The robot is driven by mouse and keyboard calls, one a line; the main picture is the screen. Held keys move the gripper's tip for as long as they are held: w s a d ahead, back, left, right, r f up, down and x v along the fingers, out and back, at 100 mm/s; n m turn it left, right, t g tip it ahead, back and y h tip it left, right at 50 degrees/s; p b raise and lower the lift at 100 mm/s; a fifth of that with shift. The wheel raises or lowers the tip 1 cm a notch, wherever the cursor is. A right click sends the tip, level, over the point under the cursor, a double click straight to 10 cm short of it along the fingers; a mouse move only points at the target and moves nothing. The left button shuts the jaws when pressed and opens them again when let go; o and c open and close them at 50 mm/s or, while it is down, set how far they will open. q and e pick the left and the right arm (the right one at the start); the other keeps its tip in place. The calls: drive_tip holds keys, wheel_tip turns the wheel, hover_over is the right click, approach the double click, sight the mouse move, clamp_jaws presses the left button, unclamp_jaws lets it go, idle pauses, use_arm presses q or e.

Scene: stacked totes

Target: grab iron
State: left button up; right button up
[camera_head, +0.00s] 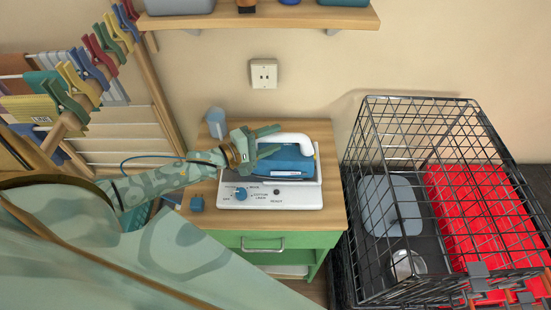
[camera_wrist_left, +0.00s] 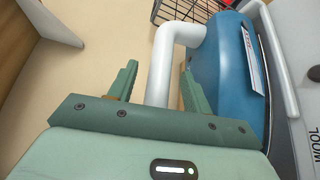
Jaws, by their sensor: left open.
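The iron (camera_head: 289,163) has a blue body and a white handle (camera_head: 296,139), and rests on a white base with a control panel (camera_head: 268,196) on the wooden top of a green cabinet. My left gripper (camera_head: 268,142) is open at the left end of the handle. In the left wrist view my left gripper (camera_wrist_left: 158,78) has the white handle (camera_wrist_left: 160,72) running between its two parted fingers, with the blue iron body (camera_wrist_left: 222,75) just to the right. I cannot tell whether either finger touches the handle. My right gripper is not in view.
A drying rack with coloured pegs (camera_head: 100,50) stands left. A shelf (camera_head: 260,18) hangs above.

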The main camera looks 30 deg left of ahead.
use_arm(q)
clamp_jaws()
idle(1.2)
drive_tip(key=shift+r, duration=0.1)
